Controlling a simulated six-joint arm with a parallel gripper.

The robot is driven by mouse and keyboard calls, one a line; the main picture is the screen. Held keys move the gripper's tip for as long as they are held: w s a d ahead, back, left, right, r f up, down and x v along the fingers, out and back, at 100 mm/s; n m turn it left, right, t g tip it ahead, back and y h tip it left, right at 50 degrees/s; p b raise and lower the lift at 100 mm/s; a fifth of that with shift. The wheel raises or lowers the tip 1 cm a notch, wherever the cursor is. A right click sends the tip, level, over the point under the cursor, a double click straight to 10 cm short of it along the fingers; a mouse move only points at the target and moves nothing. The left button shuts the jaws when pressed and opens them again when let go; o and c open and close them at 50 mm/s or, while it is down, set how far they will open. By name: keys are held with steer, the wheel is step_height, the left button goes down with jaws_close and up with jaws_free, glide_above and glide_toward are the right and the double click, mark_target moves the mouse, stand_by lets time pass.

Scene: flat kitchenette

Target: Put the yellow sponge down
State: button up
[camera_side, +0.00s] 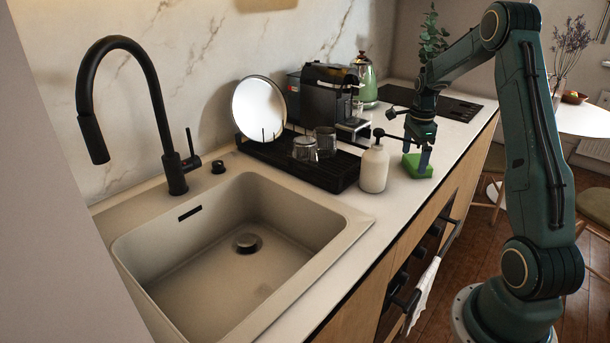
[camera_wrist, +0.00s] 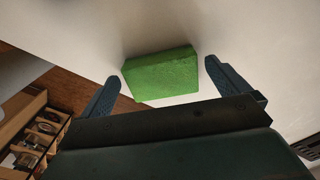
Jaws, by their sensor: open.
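The sponge (camera_side: 417,169) in view is green, not yellow. It is a rectangular block lying on the pale worktop (camera_side: 398,203), close to its front edge and right of the white soap dispenser. My gripper (camera_side: 416,156) points down over it with its fingers open. In the wrist view the green sponge (camera_wrist: 161,75) lies between the two spread fingers of my gripper (camera_wrist: 163,73), with a visible gap on the right side. On the left, the fingertip is close to the sponge's edge; I cannot tell whether they touch.
The soap dispenser (camera_side: 374,168) stands just left of my gripper. Behind it are a black drying rack (camera_side: 331,174) with glasses and a plate (camera_side: 259,109), and a coffee machine (camera_side: 328,95). The sink (camera_side: 225,240) is at left. An open drawer (camera_wrist: 38,137) shows below the worktop.

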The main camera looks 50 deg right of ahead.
mark_target(413, 161)
step_height(413, 161, up, 11)
steer(key=shift+f, duration=0.2)
stand_by(0.7)
steer(key=s+a+r+n+t+h, duration=0.1)
steer(key=a+r+n, duration=0.45)
steer(key=a, duration=0.55)
steer(key=s+a+r+n+t, duration=0.1)
steer(key=a+r+n, duration=0.3)
steer(key=a+n, duration=0.5)
steer(key=s+a+f+n+t+y, duration=0.1)
steer(key=s+a+f+n+t, duration=0.2)
steer(key=s+a+n, duration=0.9)
steer(key=s+a, duration=0.2)
steer(key=a, duration=0.2)
steer(key=shift+t, duration=0.3)
steer(key=shift+a+f+n, duration=0.1)
steer(key=shift+n, duration=0.15)
